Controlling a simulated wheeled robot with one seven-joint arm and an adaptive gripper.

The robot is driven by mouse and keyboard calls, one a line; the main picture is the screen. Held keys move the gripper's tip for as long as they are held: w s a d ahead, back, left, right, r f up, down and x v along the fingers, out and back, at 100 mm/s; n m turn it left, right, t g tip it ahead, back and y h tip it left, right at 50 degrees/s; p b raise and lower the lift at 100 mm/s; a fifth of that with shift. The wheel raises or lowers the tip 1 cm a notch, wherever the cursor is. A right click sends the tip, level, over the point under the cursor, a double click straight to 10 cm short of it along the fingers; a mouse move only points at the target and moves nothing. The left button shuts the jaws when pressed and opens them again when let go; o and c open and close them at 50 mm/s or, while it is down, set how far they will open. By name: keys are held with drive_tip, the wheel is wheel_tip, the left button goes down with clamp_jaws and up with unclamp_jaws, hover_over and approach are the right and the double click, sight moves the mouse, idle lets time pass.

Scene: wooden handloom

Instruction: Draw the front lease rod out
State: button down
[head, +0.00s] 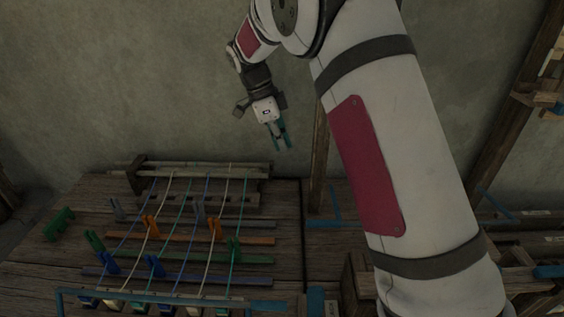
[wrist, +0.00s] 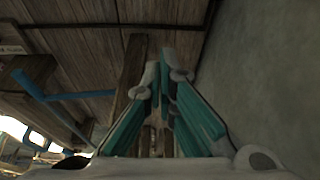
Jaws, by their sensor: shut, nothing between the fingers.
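The handloom's warp threads (head: 183,210), blue, white and green, run from the back beam toward the front. Several thin rods lie across the bed: a grey one (head: 185,222), an orange-brown one (head: 258,240), a green one (head: 255,259) and a bluish one (head: 205,279) nearest the front. I cannot tell which of them is the front lease rod. My gripper (head: 284,147) is shut and empty, raised behind and above the loom's back right corner, apart from every rod. In the wrist view its teal fingers (wrist: 165,68) meet at the tips.
A loose green piece (head: 59,224) lies at left. A wooden post (head: 318,160) rises right of my gripper. A blue bracket (wrist: 70,96) shows in the wrist view.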

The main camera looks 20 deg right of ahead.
drive_tip(key=shift+w+d+f, duration=0.15)
drive_tip(key=shift+w+f, duration=0.2)
drive_tip(key=shift+w, duration=0.2)
wheel_tip(320, 180, down, 9)
drive_tip(key=shift+a+f, duration=0.2)
drive_tip(key=shift+a, duration=0.1)
idle(0.4)
drive_tip(key=shift+w, duration=0.1)
